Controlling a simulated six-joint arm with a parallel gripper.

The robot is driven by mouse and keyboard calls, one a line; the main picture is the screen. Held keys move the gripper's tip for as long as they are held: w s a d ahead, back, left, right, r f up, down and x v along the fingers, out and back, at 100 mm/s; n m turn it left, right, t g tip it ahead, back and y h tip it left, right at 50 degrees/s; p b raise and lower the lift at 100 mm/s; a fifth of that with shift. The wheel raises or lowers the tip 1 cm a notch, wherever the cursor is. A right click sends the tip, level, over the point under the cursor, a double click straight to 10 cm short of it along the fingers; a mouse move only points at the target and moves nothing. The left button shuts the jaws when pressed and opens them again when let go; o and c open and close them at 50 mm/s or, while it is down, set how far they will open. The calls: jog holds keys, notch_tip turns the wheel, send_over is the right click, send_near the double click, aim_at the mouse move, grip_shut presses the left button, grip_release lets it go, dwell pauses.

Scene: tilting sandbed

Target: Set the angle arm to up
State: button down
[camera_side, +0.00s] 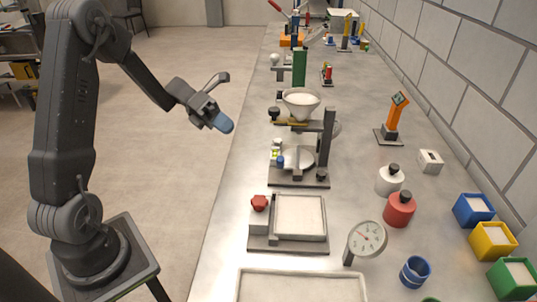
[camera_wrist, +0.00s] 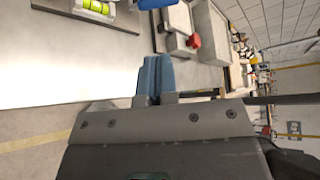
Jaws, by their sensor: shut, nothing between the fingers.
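No part is clearly recognisable as the angle arm. An orange post (camera_side: 392,120) with a dark square head leans slightly right on a dark base at the back right in the side view. A shallow sand tray (camera_side: 325,218) lies beside a block with a red knob (camera_side: 259,202); the red knob also shows in the wrist view (camera_wrist: 194,41). My gripper (camera_side: 222,122) is raised left of the bench, apart from everything on it. Its blue fingertips (camera_wrist: 154,78) are shut and empty.
A funnel stand (camera_side: 327,140) rises near the bench's left edge. A round dial (camera_side: 366,240), a white jar (camera_side: 389,180), a red jar (camera_side: 399,209) and coloured bins (camera_side: 492,240) stand nearer the front right. Floor left of the bench is open.

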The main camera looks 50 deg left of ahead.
jog(key=x, duration=1.3)
jog(key=shift+w+d+f, duration=0.1)
jog(key=shift+w+d, duration=0.15)
jog(key=shift+w, duration=0.15)
jog(key=shift+s+d+f, duration=0.1)
jog(key=shift+s+d, duration=0.1)
jog(key=shift+w+a, duration=0.1)
jog(key=shift+w+a+r, duration=0.25)
jog(key=shift+w+a, duration=0.2)
jog(key=shift+a, duration=0.1)
